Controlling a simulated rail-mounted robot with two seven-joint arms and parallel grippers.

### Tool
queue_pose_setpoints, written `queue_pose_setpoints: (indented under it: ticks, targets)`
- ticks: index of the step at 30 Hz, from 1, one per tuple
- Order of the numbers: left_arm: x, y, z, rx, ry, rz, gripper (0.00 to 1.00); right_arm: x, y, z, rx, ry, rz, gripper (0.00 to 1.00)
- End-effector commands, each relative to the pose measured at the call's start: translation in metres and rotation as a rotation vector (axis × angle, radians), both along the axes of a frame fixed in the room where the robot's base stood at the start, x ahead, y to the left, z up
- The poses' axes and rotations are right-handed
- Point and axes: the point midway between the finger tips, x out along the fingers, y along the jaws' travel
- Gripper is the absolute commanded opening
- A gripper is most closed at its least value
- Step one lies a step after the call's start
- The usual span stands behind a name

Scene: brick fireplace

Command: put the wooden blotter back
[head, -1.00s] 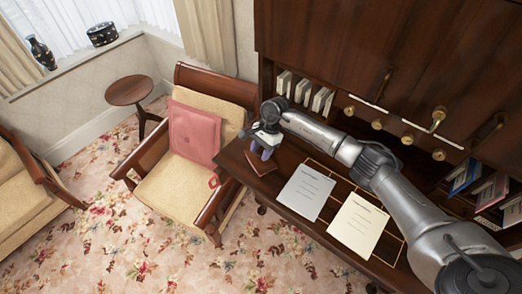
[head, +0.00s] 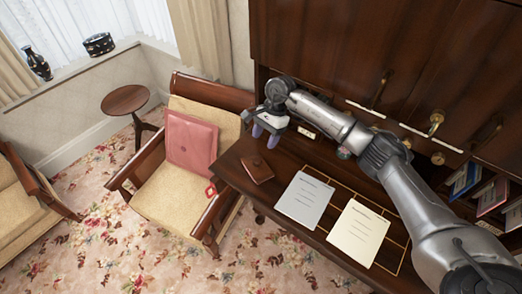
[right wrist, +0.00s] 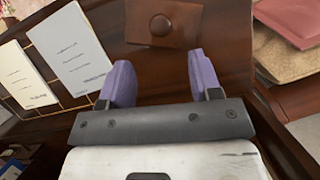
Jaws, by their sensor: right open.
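The wooden blotter (head: 257,169) is a small reddish-brown block lying on the desk top near its left end. In the right wrist view the blotter (right wrist: 163,24) shows a round knob and lies beyond the fingertips, apart from them. My right gripper (head: 266,136) is above the desk, behind the blotter in the head view. Its purple fingers (right wrist: 157,77) are spread with nothing between them. My left gripper is in neither view.
Two sheets of paper, one white (head: 305,199) and one cream (head: 358,232), lie on the desk right of the blotter. An armchair with a pink cushion (head: 190,143) stands left of the desk. A cabinet (head: 330,45) rises behind.

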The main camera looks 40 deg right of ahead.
Motion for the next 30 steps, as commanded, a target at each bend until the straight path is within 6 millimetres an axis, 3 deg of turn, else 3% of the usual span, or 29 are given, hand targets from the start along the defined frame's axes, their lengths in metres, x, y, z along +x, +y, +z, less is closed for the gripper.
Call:
queue_pose_setpoints:
  ticks: [9,30]
  targets:
    - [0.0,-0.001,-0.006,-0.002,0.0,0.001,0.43,0.001,-0.012,0.028,0.0,-0.001,0.0,0.58]
    - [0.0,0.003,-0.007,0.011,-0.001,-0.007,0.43,0.001,-0.012,0.03,0.003,-0.001,0.001,0.58]
